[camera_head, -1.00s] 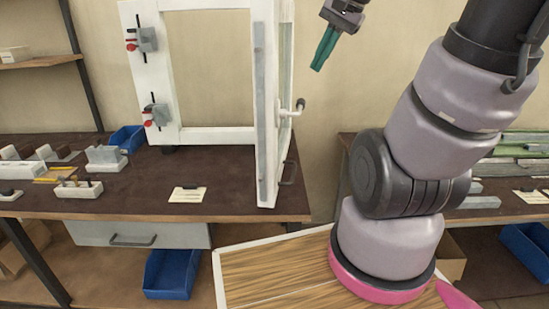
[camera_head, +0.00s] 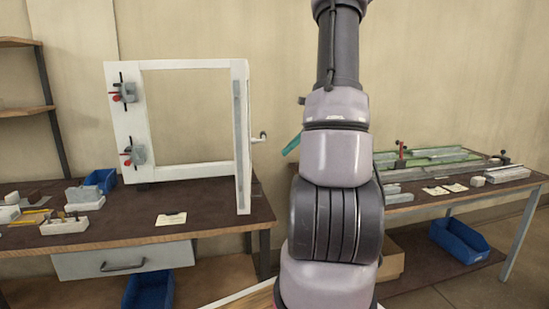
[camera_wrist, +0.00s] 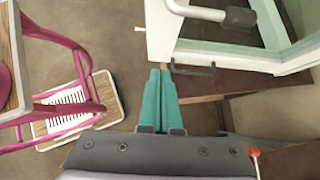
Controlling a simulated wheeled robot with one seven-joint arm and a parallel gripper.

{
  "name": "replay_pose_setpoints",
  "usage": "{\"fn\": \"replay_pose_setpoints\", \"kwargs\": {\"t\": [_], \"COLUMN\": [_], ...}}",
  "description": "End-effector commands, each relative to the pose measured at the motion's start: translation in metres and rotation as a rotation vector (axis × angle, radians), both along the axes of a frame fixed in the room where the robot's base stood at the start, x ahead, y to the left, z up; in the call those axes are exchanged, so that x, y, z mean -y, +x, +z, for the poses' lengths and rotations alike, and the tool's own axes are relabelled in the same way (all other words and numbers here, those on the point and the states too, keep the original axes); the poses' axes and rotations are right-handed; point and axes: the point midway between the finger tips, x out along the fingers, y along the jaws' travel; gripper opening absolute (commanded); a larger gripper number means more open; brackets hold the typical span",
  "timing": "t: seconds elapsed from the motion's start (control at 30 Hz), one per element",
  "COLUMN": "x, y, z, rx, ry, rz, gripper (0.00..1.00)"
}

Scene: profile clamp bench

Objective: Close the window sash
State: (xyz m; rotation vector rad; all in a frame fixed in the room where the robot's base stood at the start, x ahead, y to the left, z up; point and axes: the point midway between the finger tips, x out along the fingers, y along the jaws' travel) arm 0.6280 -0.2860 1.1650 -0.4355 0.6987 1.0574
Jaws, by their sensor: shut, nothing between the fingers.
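The white window frame (camera_head: 190,64) stands upright on the left bench, with red-tipped clamps on its left post. The sash (camera_head: 243,150) is hinged at the frame's right side and stands open, swung toward the camera, nearly edge-on. Its lever handle (camera_head: 260,137) sticks out to the right. My gripper (camera_wrist: 161,72) has teal fingers, shut and empty, just below the sash's corner in that picture. In the head view my arm hides most of it; only a teal finger (camera_head: 291,145) shows.
The left bench (camera_head: 215,215) carries a paper card (camera_head: 171,219) and blocks at its left end. A dark bar handle (camera_wrist: 190,70) shows on the bench, close to my fingers. A second bench (camera_head: 480,190) with profiles stands to the right. A gap separates the benches.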

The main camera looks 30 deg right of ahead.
Motion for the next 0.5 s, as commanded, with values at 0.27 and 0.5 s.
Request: {"fn": "replay_pose_setpoints", "kwargs": {"t": [0.27,0.5], "x": [-0.039,-0.072], "y": [0.017,0.033], "z": [-0.042,-0.060], "rx": [-0.003,-0.001], "ry": [0.002,-0.002], "rz": [0.005,0.006], "gripper": [0.00,0.00]}}
